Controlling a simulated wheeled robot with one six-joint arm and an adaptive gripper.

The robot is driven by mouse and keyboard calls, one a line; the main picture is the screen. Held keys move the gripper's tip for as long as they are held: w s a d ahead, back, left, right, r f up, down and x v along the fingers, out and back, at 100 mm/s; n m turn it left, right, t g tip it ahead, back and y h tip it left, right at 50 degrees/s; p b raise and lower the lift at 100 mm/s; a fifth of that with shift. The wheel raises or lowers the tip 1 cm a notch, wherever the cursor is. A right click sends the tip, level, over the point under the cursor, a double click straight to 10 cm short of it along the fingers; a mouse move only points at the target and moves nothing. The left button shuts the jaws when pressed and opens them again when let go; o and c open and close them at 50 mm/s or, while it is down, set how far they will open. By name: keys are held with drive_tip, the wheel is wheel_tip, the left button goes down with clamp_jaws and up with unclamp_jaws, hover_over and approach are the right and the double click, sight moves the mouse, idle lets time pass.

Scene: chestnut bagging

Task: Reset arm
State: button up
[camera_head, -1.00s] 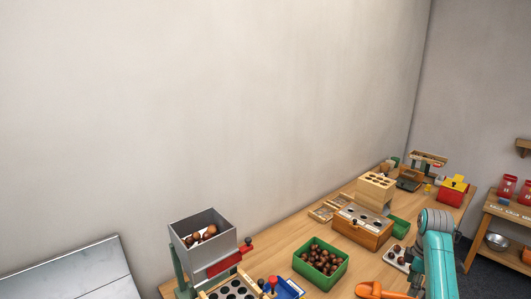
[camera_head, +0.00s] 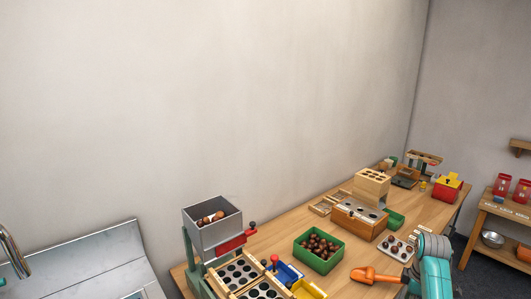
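My teal arm (camera_head: 434,277) shows at the lower right, with a grey joint on top, in front of the wooden table (camera_head: 290,222). It runs out of the bottom of the picture. My gripper is not in view, so its fingers and anything in them are hidden. An orange scoop-like tool (camera_head: 374,275) with a pointed end lies just left of the arm. I cannot tell whether it touches the arm.
A green bin (camera_head: 300,254) of chestnuts, a wooden box (camera_head: 358,222), a holed tray (camera_head: 396,248) and a grey hopper (camera_head: 213,236) crowd the table. A shelf (camera_head: 496,213) stands right. A metal surface (camera_head: 85,268) is at lower left.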

drive_tip(key=s+a+f+m+t, duration=0.1)
drive_tip(key=s+a+f, duration=0.35)
drive_tip(key=f, duration=0.25)
drive_tip(key=s+a+f+m+t+h, duration=0.1)
drive_tip(key=s+a+f+m+t, duration=0.1)
drive_tip(key=s+a+f, duration=0.4)
drive_tip(key=s+a+f+m+t, duration=0.1)
drive_tip(key=s+a+f, duration=0.25)
drive_tip(key=f, duration=0.45)
drive_tip(key=s+a+f+m+t, duration=0.2)
drive_tip(key=s+a, duration=0.2)
drive_tip(key=s, duration=0.6)
drive_tip(key=s+a+r+m+t, duration=0.1)
drive_tip(key=s+a+r+t, duration=0.2)
drive_tip(key=s, duration=0.5)
drive_tip(key=s+a+r+m+t, duration=0.1)
drive_tip(key=s+a+r+m, duration=0.15)
drive_tip(key=s+r, duration=0.45)
drive_tip(key=s+a+r+m+t+y, duration=0.1)
drive_tip(key=s+a+r+m+t, duration=0.1)
drive_tip(key=s+r, duration=1.2)
wheel_tip(320, 180, up, 4)
drive_tip(key=shift+a+r+t, duration=0.1)
drive_tip(key=shift+a+t, duration=0.4)
drive_tip(key=shift+t, duration=0.5)
drive_tip(key=shift+s, duration=0.1)
drive_tip(key=shift+c, duration=0.2)
